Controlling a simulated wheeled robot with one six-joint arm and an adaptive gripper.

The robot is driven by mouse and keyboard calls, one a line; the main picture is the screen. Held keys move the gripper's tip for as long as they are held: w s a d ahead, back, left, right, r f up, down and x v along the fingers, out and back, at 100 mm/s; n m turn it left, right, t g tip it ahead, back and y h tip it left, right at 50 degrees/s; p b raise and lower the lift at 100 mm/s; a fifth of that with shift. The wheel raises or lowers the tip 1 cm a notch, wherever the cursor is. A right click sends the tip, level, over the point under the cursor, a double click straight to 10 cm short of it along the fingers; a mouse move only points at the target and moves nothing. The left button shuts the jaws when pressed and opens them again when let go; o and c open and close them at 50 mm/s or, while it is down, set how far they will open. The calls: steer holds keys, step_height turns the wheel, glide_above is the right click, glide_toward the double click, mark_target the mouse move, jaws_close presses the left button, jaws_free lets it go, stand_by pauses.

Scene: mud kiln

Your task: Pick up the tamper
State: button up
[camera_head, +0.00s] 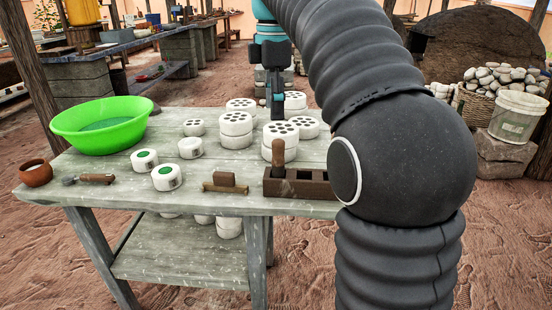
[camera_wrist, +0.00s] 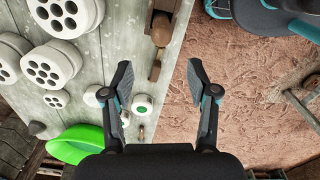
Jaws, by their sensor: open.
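The tamper (camera_head: 277,158), which I take to be the upright brown wooden piece, stands at the dark wooden mould box (camera_head: 318,188) near the table's front edge. Its lower end is hidden by the box. In the wrist view the tamper (camera_wrist: 161,30) shows at top centre, beyond my fingertips. My gripper (camera_head: 277,103) is open and empty above the table, clear of the tamper. In the wrist view the open fingers (camera_wrist: 159,80) are spread apart with nothing between them. My black arm hides the right end of the table.
White perforated discs (camera_head: 236,125) stand in stacks behind the tamper. A green basin (camera_head: 102,124), a clay pot (camera_head: 35,172), green-topped white pieces (camera_head: 166,177), a wooden-handled tool (camera_head: 97,178) and a small wooden block tool (camera_head: 225,182) lie to its left.

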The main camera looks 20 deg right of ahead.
mark_target(275, 140)
step_height(275, 140, down, 8)
steer(key=shift+f+b, duration=0.1)
steer(key=shift+b, duration=0.35)
steer(key=shift+s+d+f+b, duration=0.1)
steer(key=shift+d+f+b, duration=0.1)
steer(key=shift+f, duration=1.1)
steer(key=shift+s+d+f+b, duration=0.1)
steer(key=shift+d+f+b, duration=0.1)
steer(key=shift+f, duration=1.1)
jaws_close()
